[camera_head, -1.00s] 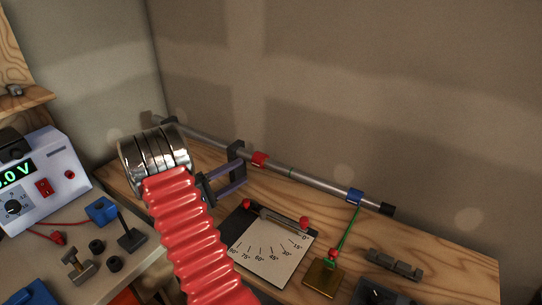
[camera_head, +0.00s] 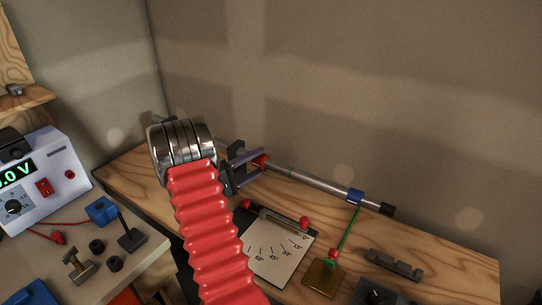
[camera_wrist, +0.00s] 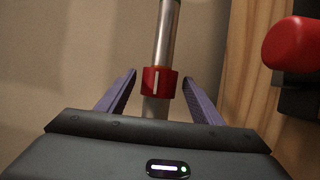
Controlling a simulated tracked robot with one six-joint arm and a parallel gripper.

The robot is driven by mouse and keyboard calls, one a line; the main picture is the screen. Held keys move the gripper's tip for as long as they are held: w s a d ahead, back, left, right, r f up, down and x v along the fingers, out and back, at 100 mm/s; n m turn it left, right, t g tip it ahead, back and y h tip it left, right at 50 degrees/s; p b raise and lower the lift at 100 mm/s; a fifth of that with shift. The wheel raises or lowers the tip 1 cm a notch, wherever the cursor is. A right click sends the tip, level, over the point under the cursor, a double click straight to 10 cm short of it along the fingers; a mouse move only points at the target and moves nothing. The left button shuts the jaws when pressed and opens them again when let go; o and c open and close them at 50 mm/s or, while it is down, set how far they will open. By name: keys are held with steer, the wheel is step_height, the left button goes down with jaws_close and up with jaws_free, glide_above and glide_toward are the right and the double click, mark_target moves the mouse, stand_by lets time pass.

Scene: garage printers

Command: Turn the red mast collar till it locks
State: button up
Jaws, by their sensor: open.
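The red mast collar (camera_head: 262,158) sits on the grey mast (camera_head: 320,184), partly hidden by my gripper in the head view. In the wrist view the collar (camera_wrist: 149,84) lies between my two purple fingers and shows a pale line along the mast's direction. My gripper (camera_head: 264,168) is open, with one finger on each side of the collar. In the wrist view a gap shows between each finger of my gripper (camera_wrist: 159,77) and the collar. I cannot tell whether the collar is locked.
A dial plate (camera_head: 275,258) with a red-tipped pointer lies below the mast. A blue collar (camera_head: 355,196) with a green line to a brass block (camera_head: 324,277) is at the right. A red knob (camera_wrist: 292,45) is near my right finger in the wrist view.

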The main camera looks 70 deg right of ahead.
steer(key=x, duration=0.5)
steer(key=shift+s+d, duration=0.2)
steer(key=shift+d, duration=0.1)
steer(key=shift+c, duration=0.7)
steer(key=c, duration=0.9)
